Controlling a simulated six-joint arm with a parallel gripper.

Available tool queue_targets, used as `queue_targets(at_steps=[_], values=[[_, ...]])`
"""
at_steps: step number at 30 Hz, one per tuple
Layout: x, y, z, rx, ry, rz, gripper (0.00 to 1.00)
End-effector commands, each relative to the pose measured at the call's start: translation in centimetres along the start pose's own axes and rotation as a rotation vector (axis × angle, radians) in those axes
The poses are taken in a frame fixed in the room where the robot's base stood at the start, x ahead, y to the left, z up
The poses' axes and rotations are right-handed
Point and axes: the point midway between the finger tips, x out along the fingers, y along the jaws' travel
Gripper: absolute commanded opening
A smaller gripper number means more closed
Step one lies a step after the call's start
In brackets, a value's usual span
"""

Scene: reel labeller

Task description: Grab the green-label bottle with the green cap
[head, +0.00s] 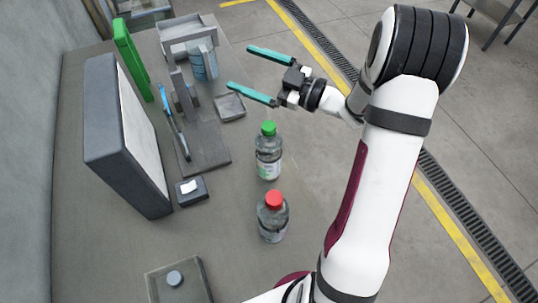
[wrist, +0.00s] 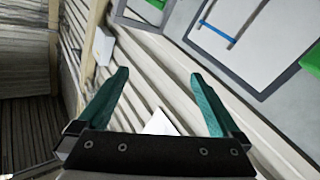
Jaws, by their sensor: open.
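The green-capped bottle (head: 268,153) stands upright on the grey table in the head view. It is clear, with a white and green label. A similar bottle with a red cap (head: 272,216) stands upright nearer the camera. My gripper (head: 256,70) is open and empty, above and beyond the green-capped bottle, with its teal fingers pointing left. The wrist view shows the two open fingers (wrist: 160,75) with nothing between them. Neither bottle shows in the wrist view.
A dark upright panel (head: 120,130) stands at the table's left, near a labeller with a blue reel (head: 203,65). A small metal tray (head: 229,106) lies beside the labeller. A small black box (head: 191,191) and a grey plate with a round knob (head: 175,278) are nearer. Table around the bottles is mostly clear.

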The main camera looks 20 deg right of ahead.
Motion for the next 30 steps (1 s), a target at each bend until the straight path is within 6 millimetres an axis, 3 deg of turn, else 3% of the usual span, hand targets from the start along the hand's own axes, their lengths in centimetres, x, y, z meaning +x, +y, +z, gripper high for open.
queue_targets(at_steps=[1, 3, 6, 9, 11, 13, 18, 22, 24, 26, 30], values=[[3.6, 1.6, -1.2, -0.006, 0.049, 0.121, 1.00], [7.2, 4.3, -2.7, 0.002, 0.097, 0.339, 1.00], [10.0, 6.3, -3.8, 0.050, 0.119, 0.648, 1.00], [10.3, 5.8, -3.4, 0.136, 0.077, 0.945, 1.00], [9.5, 4.1, -2.5, 0.198, 0.019, 1.115, 1.00], [7.8, 0.7, -1.1, 0.277, -0.079, 1.301, 1.00], [1.4, -10.6, 1.9, 0.437, -0.385, 1.649, 1.00], [-2.4, -17.0, 2.5, 0.497, -0.554, 1.785, 1.00], [-3.5, -18.6, 2.7, 0.511, -0.601, 1.821, 1.00], [-4.2, -18.7, 3.1, 0.516, -0.617, 1.838, 1.00], [-5.6, -15.9, 5.5, 0.514, -0.620, 1.846, 1.00]])
